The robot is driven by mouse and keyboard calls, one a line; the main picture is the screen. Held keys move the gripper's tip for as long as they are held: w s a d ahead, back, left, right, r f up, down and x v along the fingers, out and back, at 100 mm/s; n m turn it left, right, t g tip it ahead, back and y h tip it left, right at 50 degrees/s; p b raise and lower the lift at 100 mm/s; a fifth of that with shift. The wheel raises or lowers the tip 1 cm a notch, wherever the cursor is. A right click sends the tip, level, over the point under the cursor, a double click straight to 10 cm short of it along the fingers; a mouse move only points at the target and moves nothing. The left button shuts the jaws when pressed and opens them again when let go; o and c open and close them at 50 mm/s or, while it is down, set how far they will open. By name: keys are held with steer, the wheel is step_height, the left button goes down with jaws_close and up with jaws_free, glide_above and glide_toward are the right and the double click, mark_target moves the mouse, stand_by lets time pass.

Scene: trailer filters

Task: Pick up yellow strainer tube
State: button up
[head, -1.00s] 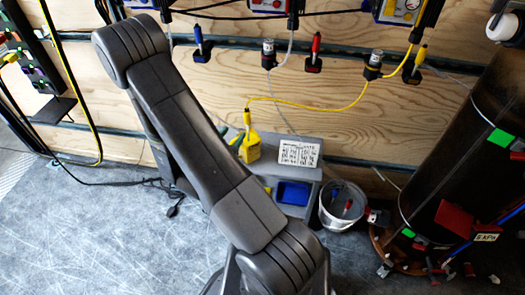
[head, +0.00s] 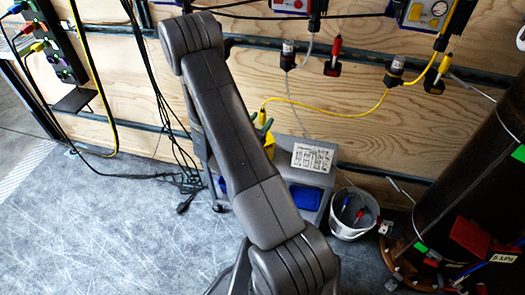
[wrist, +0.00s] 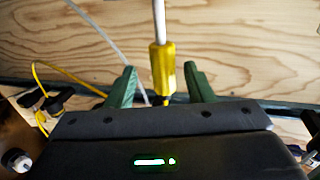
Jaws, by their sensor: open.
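A yellow strainer tube (wrist: 162,62) with a pale grey stem shows in the wrist view. It lines up between the two green fingertips of my gripper (wrist: 160,70). The fingers are spread, with a visible gap on each side of the tube. Its depth between the fingers is unclear. In the head view my arm hides most of my gripper (head: 264,128); a bit of green finger shows. A yellow tube (head: 443,64) stands in a dark wall holder at the upper right of the head view. I cannot tell whether it is the tube in the wrist view.
A grey cart with a blue tray (head: 304,197) and a printed card (head: 312,157) stands by the wooden wall. A white bucket (head: 352,213) holds blue and red tubes. A red tube (head: 335,50) hangs on the wall. A large dark cylinder (head: 470,190) stands right. Left floor has cables.

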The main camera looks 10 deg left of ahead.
steer(key=x, duration=0.4)
steer(key=shift+w+a+r, duration=0.15)
steer(key=shift+w, duration=0.1)
jaws_close()
steer(key=shift+r, duration=0.15)
